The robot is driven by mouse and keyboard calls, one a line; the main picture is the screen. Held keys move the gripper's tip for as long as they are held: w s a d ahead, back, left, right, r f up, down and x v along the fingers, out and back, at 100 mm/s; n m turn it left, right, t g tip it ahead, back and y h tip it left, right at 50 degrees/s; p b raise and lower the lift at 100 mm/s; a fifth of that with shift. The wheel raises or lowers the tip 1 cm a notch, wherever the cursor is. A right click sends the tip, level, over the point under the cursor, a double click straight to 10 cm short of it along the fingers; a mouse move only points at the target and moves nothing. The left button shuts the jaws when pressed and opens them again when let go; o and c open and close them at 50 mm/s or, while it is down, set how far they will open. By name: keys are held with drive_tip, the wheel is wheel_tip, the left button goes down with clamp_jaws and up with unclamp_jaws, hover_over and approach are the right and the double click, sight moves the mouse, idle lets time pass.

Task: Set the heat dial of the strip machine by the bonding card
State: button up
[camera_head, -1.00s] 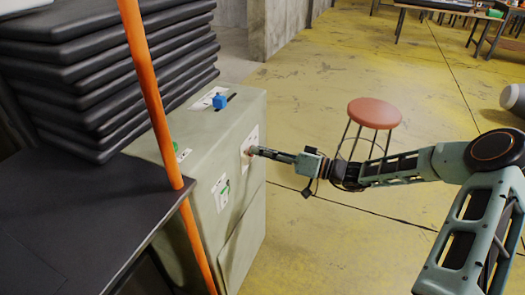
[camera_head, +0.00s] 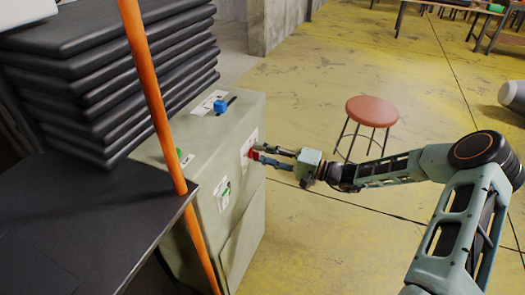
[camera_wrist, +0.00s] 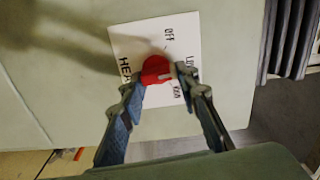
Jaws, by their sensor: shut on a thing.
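The strip machine (camera_head: 240,125) is a pale green cabinet left of centre in the head view. Its red dial (camera_head: 253,155) sits on a white plate on the side facing my arm. In the wrist view the red dial (camera_wrist: 155,70) is on a white label (camera_wrist: 190,28) with "OFF" and other partly hidden words. My gripper (camera_wrist: 160,78) has one finger on each side of the dial and is shut on it. My gripper also shows in the head view (camera_head: 262,155), reaching in from the right. I cannot pick out a bonding card.
A blue knob (camera_head: 220,104) is on the machine's top, and a green one (camera_head: 225,192) is on another face. An orange pole (camera_head: 152,90) and a black table (camera_head: 80,220) stand in front. Black slabs (camera_head: 110,65) are stacked behind. A red stool (camera_head: 371,111) stands on open yellow floor.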

drive_tip(key=shift+m, duration=0.6)
drive_tip(key=o, duration=1.2)
drive_tip(key=shift+c, duration=0.2)
drive_tip(key=shift+d, duration=0.1)
drive_tip(key=v, duration=1.2)
